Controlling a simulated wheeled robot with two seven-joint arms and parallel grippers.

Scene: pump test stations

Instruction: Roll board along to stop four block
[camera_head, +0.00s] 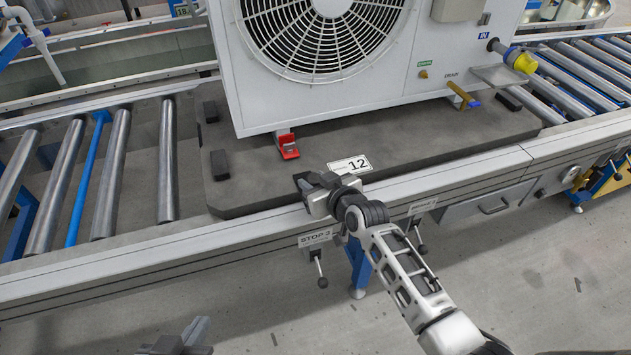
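The dark grey board (440,150) lies on the roller conveyor, with a label reading 12 on its front edge, and carries a white fan unit (420,70). My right gripper (306,183) is at the board's front edge, left of the label; its dark fingers are at or over the board, and contact is unclear. A STOP 3 plate (316,238) with a small lever hangs on the front rail below that gripper. No stop four marking is readable. My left gripper (184,340) is at the bottom edge, away from the board and partly cut off. Neither finger gap shows clearly.
More rollers (585,75) continue to the right. A red clamp (287,146) and a yellow-ended connector (522,61) are on the unit. A drawer box (488,204) hangs under the rail.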

